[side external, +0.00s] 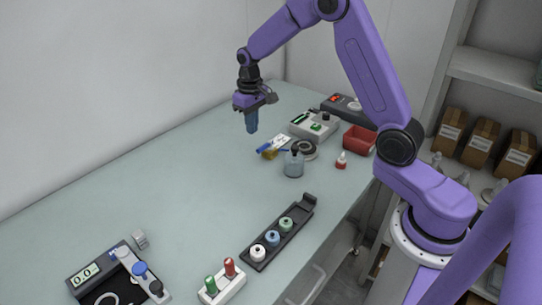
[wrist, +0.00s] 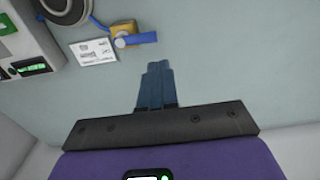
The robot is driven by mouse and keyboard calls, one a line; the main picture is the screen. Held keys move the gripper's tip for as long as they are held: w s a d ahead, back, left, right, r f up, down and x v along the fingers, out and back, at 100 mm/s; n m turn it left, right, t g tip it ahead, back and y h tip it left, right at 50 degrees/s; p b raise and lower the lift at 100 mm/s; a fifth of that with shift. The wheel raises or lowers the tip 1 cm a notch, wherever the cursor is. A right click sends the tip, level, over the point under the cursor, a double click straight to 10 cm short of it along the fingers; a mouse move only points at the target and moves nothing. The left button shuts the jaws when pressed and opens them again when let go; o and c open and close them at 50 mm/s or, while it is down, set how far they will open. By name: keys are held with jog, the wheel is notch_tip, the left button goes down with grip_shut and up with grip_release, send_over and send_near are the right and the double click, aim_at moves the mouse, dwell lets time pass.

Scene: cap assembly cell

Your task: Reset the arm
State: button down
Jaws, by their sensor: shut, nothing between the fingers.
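My gripper (side external: 251,131) is shut and empty, with blue fingers pointing down. It hangs above the far part of the grey-green table (side external: 140,205), clear of the objects there. In the wrist view my gripper's fingers (wrist: 156,68) lie together with nothing between them. My purple arm bends over the table from the right.
A dark rack (side external: 298,222) holds capped vials nearer the front. The table's left side is bare.

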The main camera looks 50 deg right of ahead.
jog(key=s+a+r+n, duration=0.3)
jog(key=s+a, duration=0.3)
jog(key=s, duration=0.2)
jog(key=s+a+r+n, duration=0.3)
jog(key=s+a, duration=0.2)
jog(key=s, duration=0.2)
jog(key=s+d+n, duration=0.1)
jog(key=s+n, duration=0.5)
jog(key=s, duration=1.5)
jog(key=shift+d+r, duration=0.4)
